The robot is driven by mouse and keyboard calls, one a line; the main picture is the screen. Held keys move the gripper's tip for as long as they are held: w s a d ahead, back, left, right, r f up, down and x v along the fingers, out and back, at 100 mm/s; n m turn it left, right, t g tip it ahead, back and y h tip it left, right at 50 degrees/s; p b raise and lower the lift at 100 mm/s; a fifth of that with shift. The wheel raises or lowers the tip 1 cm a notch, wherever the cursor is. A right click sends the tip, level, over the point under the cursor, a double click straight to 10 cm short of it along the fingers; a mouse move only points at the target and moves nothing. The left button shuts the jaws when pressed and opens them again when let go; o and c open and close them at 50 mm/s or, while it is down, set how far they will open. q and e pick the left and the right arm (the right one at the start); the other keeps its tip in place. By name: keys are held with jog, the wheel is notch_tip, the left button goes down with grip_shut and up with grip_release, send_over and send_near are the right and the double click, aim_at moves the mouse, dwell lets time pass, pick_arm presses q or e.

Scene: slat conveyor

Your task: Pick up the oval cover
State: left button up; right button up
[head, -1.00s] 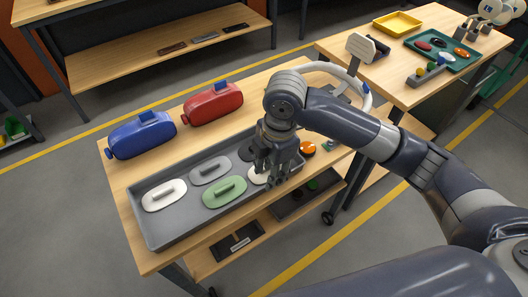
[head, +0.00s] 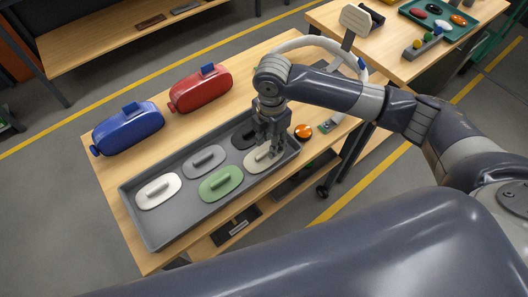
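Several oval covers with raised handles lie in a long grey tray (head: 170,222). They are a white cover (head: 158,191), a grey cover (head: 204,162), a green cover (head: 221,183), a black cover (head: 244,136) and a cream cover (head: 259,160). My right gripper (head: 271,148) points down at the tray's right end, with its fingers at the cream cover's handle. The fingers hide part of the cream cover and partly cover the black one. I cannot tell whether they are closed on the handle. My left gripper is not in view.
A blue case (head: 128,130) and a red case (head: 201,90) stand on the wooden table behind the tray. An orange-topped round object (head: 303,131) sits right of the tray. A second table (head: 400,68) at the upper right holds a green tray (head: 440,30).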

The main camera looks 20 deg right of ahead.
jog(key=shift+f, duration=1)
jog(key=c, duration=0.5)
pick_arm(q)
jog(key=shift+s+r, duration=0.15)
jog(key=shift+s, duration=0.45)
pick_arm(e)
grip_shut()
